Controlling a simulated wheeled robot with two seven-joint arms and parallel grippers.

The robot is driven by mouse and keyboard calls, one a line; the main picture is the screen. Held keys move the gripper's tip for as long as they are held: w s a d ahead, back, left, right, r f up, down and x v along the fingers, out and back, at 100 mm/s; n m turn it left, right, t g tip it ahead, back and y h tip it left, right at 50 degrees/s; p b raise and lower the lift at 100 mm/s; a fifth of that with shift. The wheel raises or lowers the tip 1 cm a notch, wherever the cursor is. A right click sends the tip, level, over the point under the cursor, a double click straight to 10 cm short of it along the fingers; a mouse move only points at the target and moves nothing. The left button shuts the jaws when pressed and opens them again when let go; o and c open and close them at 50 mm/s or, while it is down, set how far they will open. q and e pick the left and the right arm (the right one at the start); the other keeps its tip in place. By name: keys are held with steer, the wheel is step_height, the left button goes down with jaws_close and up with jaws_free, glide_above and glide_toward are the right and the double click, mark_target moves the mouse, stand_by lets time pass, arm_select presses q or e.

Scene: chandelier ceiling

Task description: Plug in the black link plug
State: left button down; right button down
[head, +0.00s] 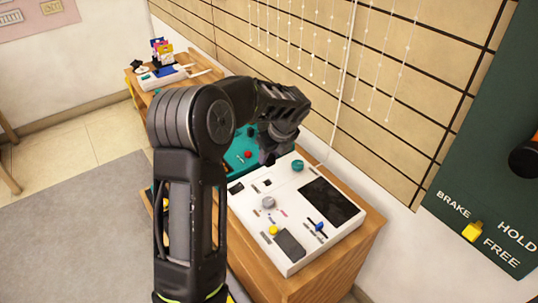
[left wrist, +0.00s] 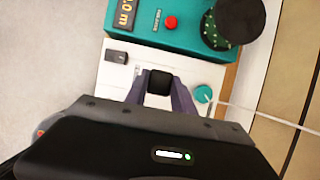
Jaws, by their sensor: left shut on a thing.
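My left gripper (head: 270,152) is over the back part of a white console (head: 248,212). In the left wrist view its two fingers (left wrist: 159,88) are shut on a black block-shaped plug (left wrist: 159,81). The plug is above the white console top (left wrist: 118,72); I cannot tell whether it touches the surface. In the head view the plug is hidden behind the gripper and arm. A small dark square opening (head: 267,182) shows on the console in front of the gripper. My right gripper is not in view.
A teal box (left wrist: 187,38) with a red button and a dark round object adjoins the console. The console carries a teal knob (head: 297,165), grey knob (head: 268,202) and dark screen (head: 332,200). A white cord (head: 338,110) hangs close by. A tiled wall stands behind.

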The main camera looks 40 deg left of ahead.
arm_select(q)
steer(key=shift+f+b, duration=3.15)
steer(key=shift+f, duration=0.55)
steer(key=shift+a+p, duration=0.1)
steer(key=shift+p, duration=0.7)
steer(key=shift+f, duration=0.55)
steer(key=c, duration=1)
jaws_free()
steer(key=shift+o, duration=0.6)
